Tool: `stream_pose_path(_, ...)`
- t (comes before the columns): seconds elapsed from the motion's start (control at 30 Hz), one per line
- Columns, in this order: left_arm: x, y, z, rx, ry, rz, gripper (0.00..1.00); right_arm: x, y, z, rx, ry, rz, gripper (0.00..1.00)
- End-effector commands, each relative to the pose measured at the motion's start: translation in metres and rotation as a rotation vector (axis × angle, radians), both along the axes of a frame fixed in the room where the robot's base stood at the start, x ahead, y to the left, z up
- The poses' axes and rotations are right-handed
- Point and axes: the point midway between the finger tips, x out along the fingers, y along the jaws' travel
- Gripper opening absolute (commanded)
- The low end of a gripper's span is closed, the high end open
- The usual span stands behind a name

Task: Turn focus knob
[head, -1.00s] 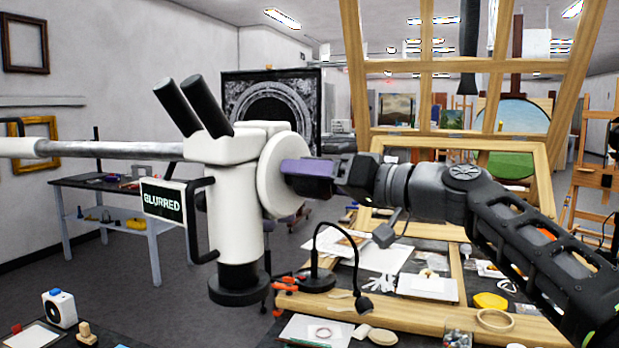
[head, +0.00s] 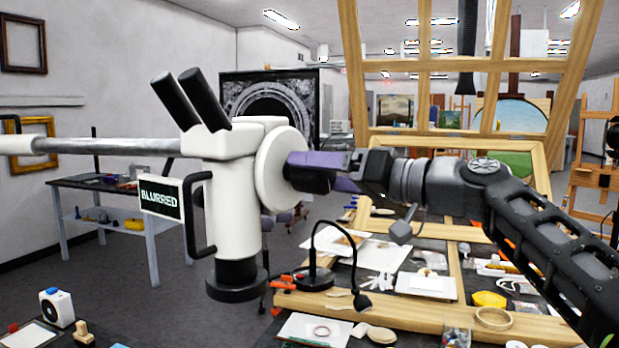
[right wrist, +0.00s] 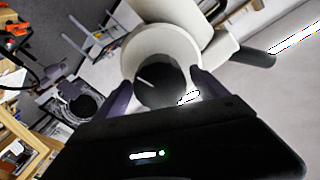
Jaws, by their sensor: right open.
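The white microscope (head: 232,160) hangs from a horizontal arm on the left. A sign reading BLURRED (head: 163,210) is on its side. In the head view, my right gripper (head: 296,172), with purple fingers, is at the white round housing (head: 268,168), and the focus knob is hidden there. In the right wrist view, the dark round knob (right wrist: 165,88) with a white line pointing to the upper left sits on the white housing. The open gripper's fingers are on either side of the knob; contact cannot be told. My left gripper is out of view.
Below stands a workbench with a wooden frame (head: 420,318), a black lamp (head: 318,275), papers and small tools. A tall wooden easel frame (head: 553,100) rises behind my right arm. A side table (head: 105,190) stands at the left.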

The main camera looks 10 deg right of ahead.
Motion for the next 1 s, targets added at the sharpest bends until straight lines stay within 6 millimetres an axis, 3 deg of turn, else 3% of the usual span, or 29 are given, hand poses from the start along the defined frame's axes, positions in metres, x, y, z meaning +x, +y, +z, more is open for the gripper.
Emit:
stream_pose_path(0.1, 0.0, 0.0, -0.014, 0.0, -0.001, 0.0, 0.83, -0.015, -0.015, -0.004, -0.002, -0.002, -0.004, 0.83)
stream_pose_path(0.33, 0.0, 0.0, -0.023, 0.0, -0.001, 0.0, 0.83, -0.036, -0.035, -0.001, 0.0, 0.0, -0.001, 0.83)
stream_pose_path(1.0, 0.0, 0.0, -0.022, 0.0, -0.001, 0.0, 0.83, -0.038, -0.037, 0.0, 0.001, 0.001, 0.0, 0.83)
